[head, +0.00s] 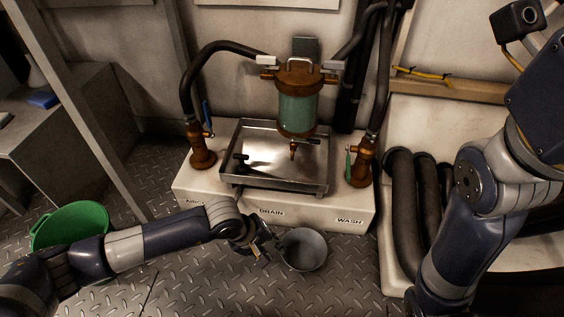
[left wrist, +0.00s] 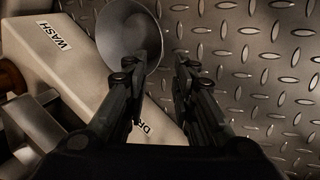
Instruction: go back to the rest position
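My left gripper (head: 266,249) is low in front of the white base, just left of a grey round bucket (head: 303,249) on the floor. In the left wrist view its two fingers (left wrist: 163,62) are apart with nothing held between them. The grey bucket (left wrist: 128,32) shows beyond the left finger, which covers part of its rim. I cannot tell whether finger and bucket touch. My right arm shows at the right of the head view; its gripper is out of the picture.
A white base (head: 280,210) with DRAIN and WASH labels carries a metal tray (head: 233,180), a green-bodied filter (head: 297,112) and two brass valves. A green tub (head: 70,222) stands at left, black hoses (head: 403,210) at right. Patterned metal floor (head: 330,290) is open in front.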

